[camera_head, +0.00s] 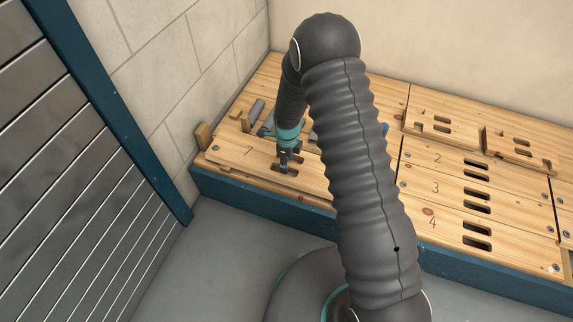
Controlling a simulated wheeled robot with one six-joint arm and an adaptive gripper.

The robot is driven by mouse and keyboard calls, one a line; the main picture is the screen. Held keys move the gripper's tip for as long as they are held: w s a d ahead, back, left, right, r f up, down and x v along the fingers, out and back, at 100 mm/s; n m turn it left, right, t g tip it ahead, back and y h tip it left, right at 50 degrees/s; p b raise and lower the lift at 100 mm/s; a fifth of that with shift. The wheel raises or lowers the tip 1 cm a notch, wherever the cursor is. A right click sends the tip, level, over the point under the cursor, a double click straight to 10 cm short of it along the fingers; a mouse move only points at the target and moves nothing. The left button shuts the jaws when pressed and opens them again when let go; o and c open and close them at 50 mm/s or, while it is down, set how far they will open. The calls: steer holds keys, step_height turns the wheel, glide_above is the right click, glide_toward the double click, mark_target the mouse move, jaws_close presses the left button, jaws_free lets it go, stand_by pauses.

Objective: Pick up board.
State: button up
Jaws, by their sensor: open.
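My gripper (286,163) is open and points down over the front of the left wooden board (235,155). Its fingertips are at or just above the dark slots in that board; I cannot tell whether they touch it. The board is pale, knotty wood with a mark near its left part that I cannot read surely. It lies flat on the blue-edged bench, and my arm hides its right part. Other flat boards, numbered 2 (438,158), 3 (436,188) and 4 (433,223), lie to the right, each with paired slots.
Two raised wooden pieces (443,128) (521,150) with slots lie at the back right. A small wooden block (203,136) stands at the bench's left end. Small grey and teal items (256,110) lie behind my gripper. A slatted metal shutter (70,190) is at left; grey floor (200,265) is clear in front.

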jaws_close()
steer(key=shift+r, duration=0.1)
stand_by(0.3)
